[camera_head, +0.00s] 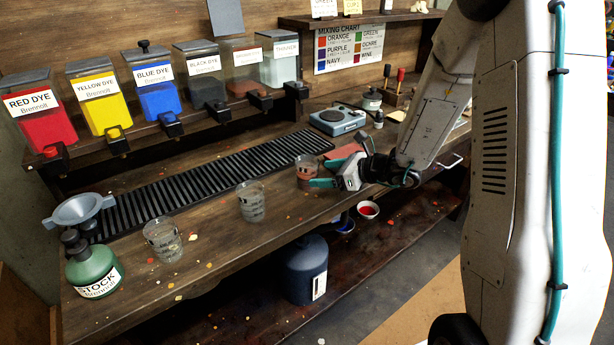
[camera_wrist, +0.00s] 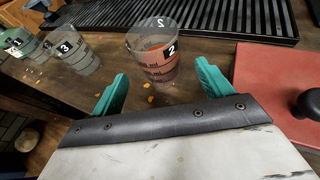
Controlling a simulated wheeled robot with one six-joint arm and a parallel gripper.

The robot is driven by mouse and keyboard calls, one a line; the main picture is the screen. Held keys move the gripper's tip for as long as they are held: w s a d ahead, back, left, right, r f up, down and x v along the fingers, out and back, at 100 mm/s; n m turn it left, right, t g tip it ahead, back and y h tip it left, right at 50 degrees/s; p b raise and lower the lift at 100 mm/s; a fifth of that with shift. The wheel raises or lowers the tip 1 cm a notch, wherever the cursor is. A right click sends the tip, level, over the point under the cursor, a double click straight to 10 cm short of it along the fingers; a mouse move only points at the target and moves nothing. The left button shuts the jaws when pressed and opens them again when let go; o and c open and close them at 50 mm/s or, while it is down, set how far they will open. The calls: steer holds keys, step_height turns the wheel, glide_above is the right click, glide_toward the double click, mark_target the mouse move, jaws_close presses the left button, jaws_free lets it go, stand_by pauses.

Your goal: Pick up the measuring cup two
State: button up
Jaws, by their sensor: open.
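Measuring cup two (camera_wrist: 153,58) is a clear tapered cup with a "2" label and dark measuring marks. It stands upright on the wooden bench, and reddish-brown colour shows through its lower part. It also shows in the head view (camera_head: 306,172), close to my gripper. My gripper (camera_wrist: 160,88) is open, with teal fingers spread to either side of the near side of the cup. The cup stands just beyond the fingertips, slightly left of the middle between them. Whether a finger touches it I cannot tell.
Cup three (camera_wrist: 72,52) and another cup (camera_head: 163,242) stand to the left, near the green stock bottle (camera_head: 92,265). A black slatted grate (camera_head: 200,185) runs behind. A reddish board (camera_wrist: 280,90) lies right of my gripper. Dye bins line the back.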

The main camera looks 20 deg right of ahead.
mark_target(316, 174)
steer(key=x, duration=0.6)
steer(key=shift+w+a+f, duration=0.1)
steer(key=shift+a+f, duration=0.05)
steer(key=shift+a, duration=0.05)
steer(key=c, duration=1.1)
